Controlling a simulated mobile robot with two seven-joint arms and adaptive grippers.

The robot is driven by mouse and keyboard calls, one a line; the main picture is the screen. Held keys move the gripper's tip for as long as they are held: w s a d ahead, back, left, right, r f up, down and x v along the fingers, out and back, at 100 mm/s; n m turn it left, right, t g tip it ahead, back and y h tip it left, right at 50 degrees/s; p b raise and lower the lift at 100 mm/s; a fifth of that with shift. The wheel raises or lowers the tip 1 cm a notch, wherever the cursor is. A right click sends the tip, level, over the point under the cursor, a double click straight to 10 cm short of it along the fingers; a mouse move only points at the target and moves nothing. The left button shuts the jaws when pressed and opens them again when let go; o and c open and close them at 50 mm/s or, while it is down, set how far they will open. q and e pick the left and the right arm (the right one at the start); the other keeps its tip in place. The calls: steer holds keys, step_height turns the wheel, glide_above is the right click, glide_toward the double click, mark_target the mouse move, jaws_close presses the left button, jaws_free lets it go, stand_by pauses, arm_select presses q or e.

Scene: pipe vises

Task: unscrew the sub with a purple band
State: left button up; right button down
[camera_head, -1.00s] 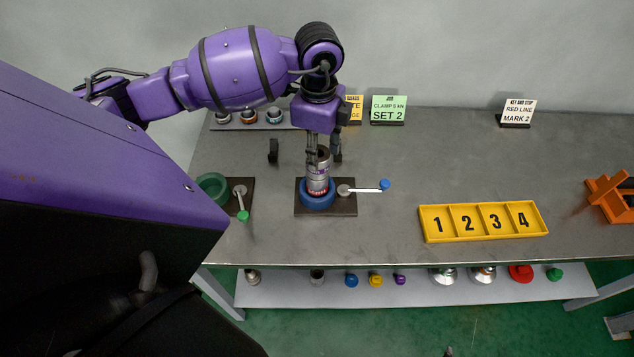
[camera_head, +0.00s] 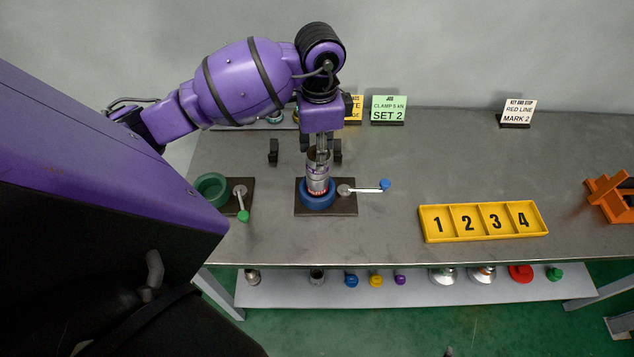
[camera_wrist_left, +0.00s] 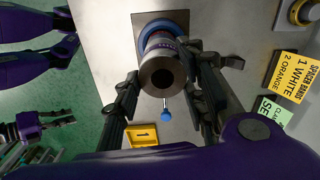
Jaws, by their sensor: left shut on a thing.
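The sub (camera_head: 318,179) is a grey metal cylinder standing upright in the blue ring-shaped vise (camera_head: 304,198) on a dark plate. A purple trace shows on its side, and a red marking shows low down near the vise. In the left wrist view the sub (camera_wrist_left: 160,75) shows its open bore end-on, with the blue vise (camera_wrist_left: 146,33) behind it. My left gripper (camera_head: 319,149) points down from above and is shut on the upper part of the sub, with a finger on either side in the left wrist view. A black-fingered gripper at the left of that view is probably my right gripper (camera_wrist_left: 62,122); its opening is unclear.
A lever with a blue knob (camera_head: 384,185) sticks out right of the blue vise. A green vise (camera_head: 212,186) with a green-knobbed lever stands to the left. A yellow numbered tray (camera_head: 484,236) and an orange stand (camera_head: 608,198) are to the right. The table between them is clear.

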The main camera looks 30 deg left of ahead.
arm_select(q)
steer(key=shift+s+d+f, duration=0.2)
steer(key=shift+d+f, duration=0.05)
steer(key=o, duration=1.1)
steer(key=shift+o, duration=1.1)
steer(key=shift+r, duration=0.2)
steer(key=shift+w+a, duration=0.1)
